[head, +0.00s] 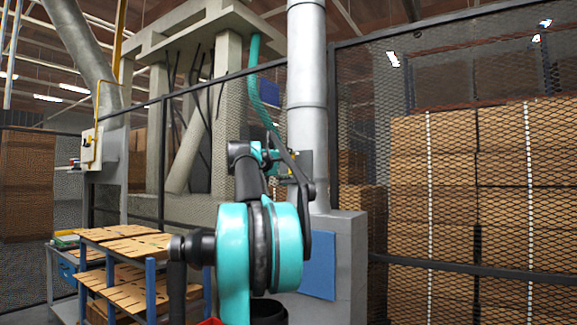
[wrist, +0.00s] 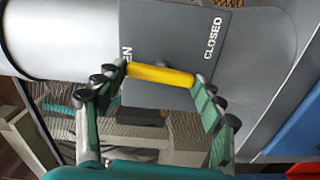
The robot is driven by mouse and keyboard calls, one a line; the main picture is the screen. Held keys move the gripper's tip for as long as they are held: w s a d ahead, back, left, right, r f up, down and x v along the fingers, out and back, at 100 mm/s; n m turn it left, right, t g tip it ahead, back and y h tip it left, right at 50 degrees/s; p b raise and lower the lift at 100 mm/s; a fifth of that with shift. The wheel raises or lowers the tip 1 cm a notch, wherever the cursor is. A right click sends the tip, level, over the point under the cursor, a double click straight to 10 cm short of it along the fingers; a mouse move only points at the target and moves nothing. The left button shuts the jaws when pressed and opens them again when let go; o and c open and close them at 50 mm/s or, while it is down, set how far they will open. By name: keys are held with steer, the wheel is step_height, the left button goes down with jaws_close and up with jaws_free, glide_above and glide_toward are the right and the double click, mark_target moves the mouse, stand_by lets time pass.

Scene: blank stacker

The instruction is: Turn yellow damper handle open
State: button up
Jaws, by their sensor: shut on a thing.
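The yellow damper handle (wrist: 160,75) is a short bar in front of a dark grey plate (wrist: 178,30) on the duct in the wrist view. The plate reads CLOSED at the right; a second label at the left shows only "EN", its rest hidden. The handle lies nearly level in the picture, its left end beside the "EN" letters. My gripper (wrist: 161,80) is shut on the handle, one green finger at each end. In the head view my teal arm hides most of the handle and plate, in front of the duct (head: 307,85).
A grey cabinet with a blue panel (head: 317,266) stands under the duct. A dark mesh fence (head: 360,130) runs behind, with stacked cartons (head: 450,190) at the right.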

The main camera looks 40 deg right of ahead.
steer(key=shift+n, duration=0.5)
steer(key=o, duration=1.2)
steer(key=shift+c, duration=0.2)
steer(key=shift+a, duration=0.1)
steer(key=v, duration=1.1)
steer(key=shift+s+a, duration=0.2)
steer(key=shift+a, duration=0.15)
steer(key=shift+f, duration=0.1)
